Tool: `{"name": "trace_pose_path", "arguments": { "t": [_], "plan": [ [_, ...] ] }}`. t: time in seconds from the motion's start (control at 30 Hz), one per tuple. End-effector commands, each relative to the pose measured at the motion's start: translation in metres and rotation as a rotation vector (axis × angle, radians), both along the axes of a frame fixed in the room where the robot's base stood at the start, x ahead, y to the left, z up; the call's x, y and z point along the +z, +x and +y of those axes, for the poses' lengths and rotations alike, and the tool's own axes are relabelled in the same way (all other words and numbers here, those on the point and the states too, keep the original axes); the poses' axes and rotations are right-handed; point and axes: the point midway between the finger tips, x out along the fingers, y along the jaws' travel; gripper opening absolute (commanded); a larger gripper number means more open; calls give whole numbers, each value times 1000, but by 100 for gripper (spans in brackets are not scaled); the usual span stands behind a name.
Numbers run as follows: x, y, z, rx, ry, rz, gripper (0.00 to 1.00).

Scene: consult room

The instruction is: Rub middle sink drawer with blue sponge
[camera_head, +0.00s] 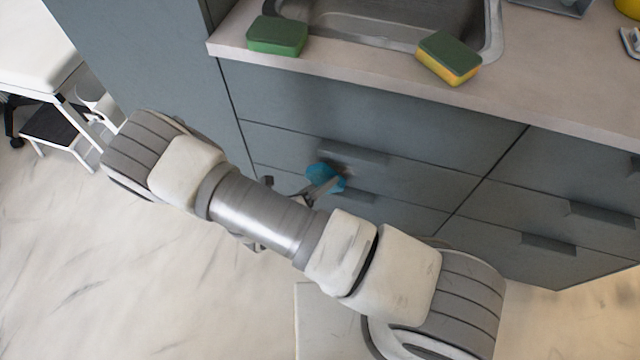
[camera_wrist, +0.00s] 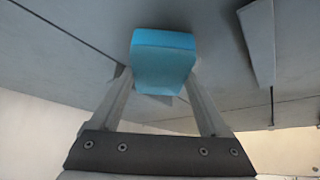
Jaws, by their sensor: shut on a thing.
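My gripper (camera_head: 316,191) is shut on the blue sponge (camera_head: 324,176) and holds it in front of the grey drawers below the sink. In the wrist view the sponge (camera_wrist: 164,55) sits between the two fingers of my gripper (camera_wrist: 160,80), its far face toward the grey fronts. The middle sink drawer (camera_head: 415,178) is closed, with a grey handle (camera_head: 352,154) along its top edge. The sponge is near the left end of this handle, slightly below it. I cannot tell whether it touches the drawer. My arm hides part of the lower left drawers.
On the counter (camera_head: 540,80) lie a green sponge (camera_head: 277,36) and a green and yellow sponge (camera_head: 449,59), by the sink basin (camera_head: 375,20). More closed drawers (camera_head: 535,212) are at right. A step stool (camera_head: 55,125) stands far left.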

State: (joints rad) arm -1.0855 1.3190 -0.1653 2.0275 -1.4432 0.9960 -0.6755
Motion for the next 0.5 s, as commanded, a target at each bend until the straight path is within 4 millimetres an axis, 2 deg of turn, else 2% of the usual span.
{"name": "trace_pose_path", "arguments": {
  "t": [0.5],
  "plan": [
    [0, 9, -3, -1, 1, -2, 35]
  ]
}}
